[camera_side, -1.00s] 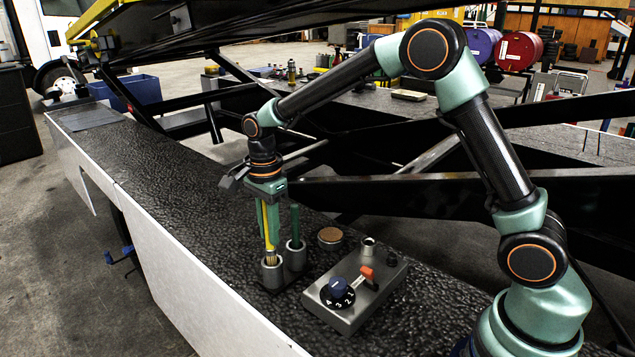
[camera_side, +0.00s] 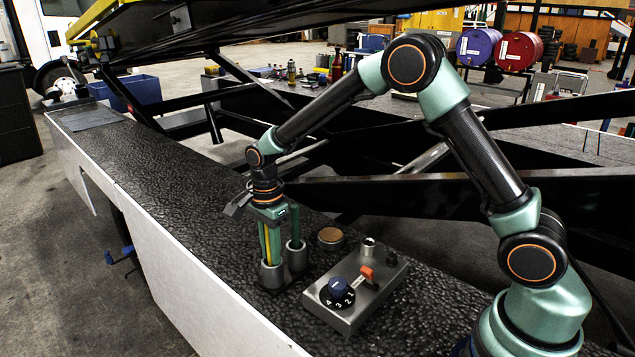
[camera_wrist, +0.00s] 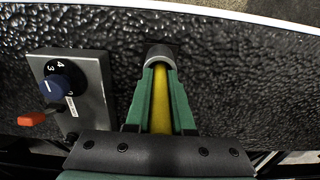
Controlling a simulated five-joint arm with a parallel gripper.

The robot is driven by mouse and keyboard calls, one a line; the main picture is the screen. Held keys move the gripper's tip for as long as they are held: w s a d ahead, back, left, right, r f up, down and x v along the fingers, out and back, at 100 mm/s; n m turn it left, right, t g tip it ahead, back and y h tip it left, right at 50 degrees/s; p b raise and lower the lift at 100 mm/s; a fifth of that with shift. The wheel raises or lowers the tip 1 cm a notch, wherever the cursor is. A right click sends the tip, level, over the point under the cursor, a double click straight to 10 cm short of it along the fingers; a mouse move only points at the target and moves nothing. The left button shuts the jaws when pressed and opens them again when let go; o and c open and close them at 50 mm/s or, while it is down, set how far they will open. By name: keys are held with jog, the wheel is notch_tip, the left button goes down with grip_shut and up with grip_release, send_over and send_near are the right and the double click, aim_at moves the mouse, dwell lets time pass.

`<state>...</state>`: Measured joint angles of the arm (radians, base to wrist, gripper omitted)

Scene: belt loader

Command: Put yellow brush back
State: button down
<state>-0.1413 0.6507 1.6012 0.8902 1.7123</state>
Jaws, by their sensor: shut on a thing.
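The yellow brush (camera_wrist: 161,100) is upright between the jaws of my gripper (camera_wrist: 161,75), which is shut on it. In the side view the yellow brush (camera_side: 267,247) has its lower end down inside the left grey cup (camera_side: 271,276), and my gripper (camera_side: 268,240) is just above that cup's rim. The wrist view shows the cup (camera_wrist: 160,54) at the jaw tips. How deep the brush sits is hidden by the cup wall. A green brush (camera_side: 295,240) stands in the right cup (camera_side: 296,258), beside my gripper.
A grey control box (camera_side: 352,292) with a blue dial (camera_side: 340,288) and a red-orange lever (camera_side: 366,273) stands right of the cups. A round brown-topped piece (camera_side: 330,236) lies behind them. The dark belt (camera_side: 170,180) is clear to the left.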

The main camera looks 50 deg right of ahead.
jog(key=shift+f, duration=0.65)
jog(key=c, duration=0.8)
grip_release()
jog(key=shift+s, duration=0.1)
notch_tip(320, 180, up, 14)
jog(key=shift+f, duration=0.25)
jog(key=shift+s+d+r+n+t, duration=0.95)
jog(key=shift+s+d+n, duration=0.15)
jog(key=shift+s+n, duration=1.85)
jog(key=shift+s+d+r+n+t, duration=0.9)
jog(key=shift+s+d+r+n, duration=0.15)
jog(key=shift+s+n, duration=1.9)
jog(key=shift+s+d+r+n+t, duration=0.95)
jog(key=shift+s+d+n, duration=0.15)
jog(key=shift+s+n, duration=1.85)
jog(key=shift+w, duration=0.2)
